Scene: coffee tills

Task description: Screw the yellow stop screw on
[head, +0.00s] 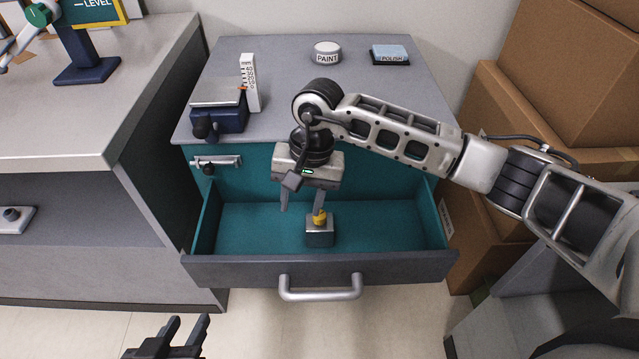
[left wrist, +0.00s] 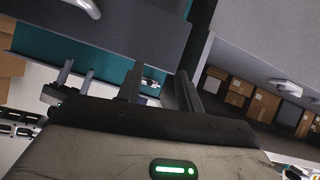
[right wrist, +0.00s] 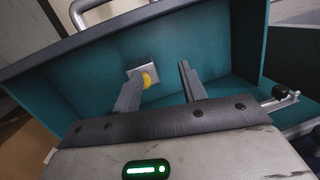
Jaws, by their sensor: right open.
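The yellow stop screw (head: 320,217) sits on top of a small grey block (head: 319,236) inside the open teal drawer (head: 260,235). In the right wrist view the yellow screw (right wrist: 150,79) shows just beside one finger, partly hidden by it. My right gripper (head: 300,208) points down into the drawer, open and empty. One finger is over or right against the screw; the other is off to the left. I cannot tell whether the near finger touches it. My left gripper (head: 186,332) is open and empty, low in front of the drawer; its spread fingers show in the left wrist view (left wrist: 160,80).
The drawer's front handle (head: 320,292) juts out. Cardboard boxes (head: 560,110) crowd the right. The drawer floor around the block is clear.

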